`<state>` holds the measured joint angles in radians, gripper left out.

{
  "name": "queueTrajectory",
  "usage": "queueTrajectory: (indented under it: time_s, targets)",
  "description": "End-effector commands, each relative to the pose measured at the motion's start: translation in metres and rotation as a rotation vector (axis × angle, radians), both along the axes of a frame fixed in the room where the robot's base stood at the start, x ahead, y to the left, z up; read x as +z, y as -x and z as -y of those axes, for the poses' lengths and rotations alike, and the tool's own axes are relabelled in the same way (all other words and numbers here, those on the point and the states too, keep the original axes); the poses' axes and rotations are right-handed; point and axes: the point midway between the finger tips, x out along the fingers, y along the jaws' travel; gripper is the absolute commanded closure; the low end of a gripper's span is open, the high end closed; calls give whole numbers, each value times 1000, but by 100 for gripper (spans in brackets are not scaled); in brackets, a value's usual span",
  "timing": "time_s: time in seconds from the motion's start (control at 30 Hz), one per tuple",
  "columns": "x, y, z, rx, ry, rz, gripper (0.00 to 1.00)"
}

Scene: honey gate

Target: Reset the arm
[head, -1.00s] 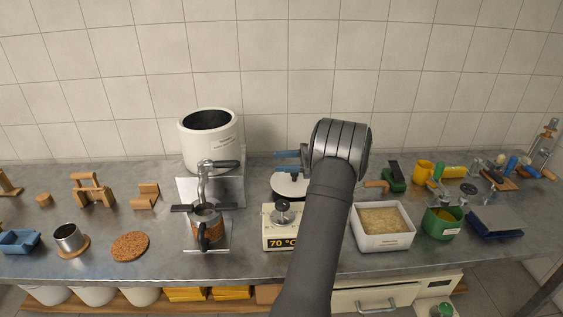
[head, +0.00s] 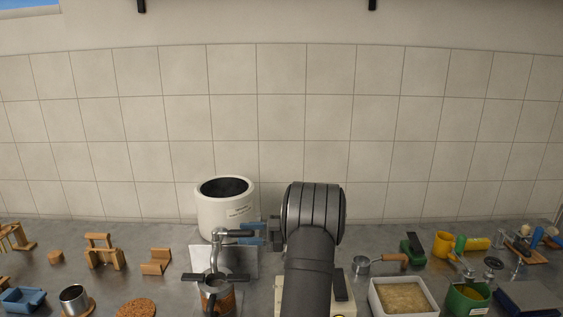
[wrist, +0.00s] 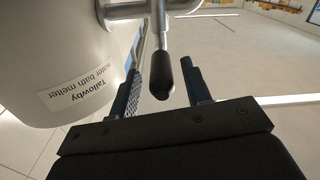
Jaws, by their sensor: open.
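My gripper (head: 250,233) is open beside the tap (head: 215,252) of the white water bath melter (head: 226,212). In the wrist view my gripper (wrist: 160,88) has its two dark blue fingers spread, with the tap's black lever grip (wrist: 161,78) between them. A gap shows between the grip and the right finger. The left finger is closer to it; I cannot tell if they touch. In the head view the fingers partly hide the lever. A cup with a cork-coloured band (head: 219,301) stands under the tap.
The melter wall (wrist: 60,60) is close on the left in the wrist view. A white tub (head: 404,298), a small pan (head: 364,265) and a green pot (head: 466,298) stand to the right. Wooden stands (head: 103,254) and a metal cup (head: 75,298) are at left.

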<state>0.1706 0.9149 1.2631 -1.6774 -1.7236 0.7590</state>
Motion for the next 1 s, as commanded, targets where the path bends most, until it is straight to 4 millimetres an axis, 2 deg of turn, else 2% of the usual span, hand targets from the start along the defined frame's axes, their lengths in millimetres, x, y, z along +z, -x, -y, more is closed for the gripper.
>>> queueTrajectory:
  time_s: [0.2,0.63,0.77,1.0]
  targets:
    - [0,1,-19,1,0,-1,56]
    - [0,0,-20,-1,1,0,56]
    - [0,0,-11,-1,1,0,56]
    - [0,-1,30,-3,0,1,56]
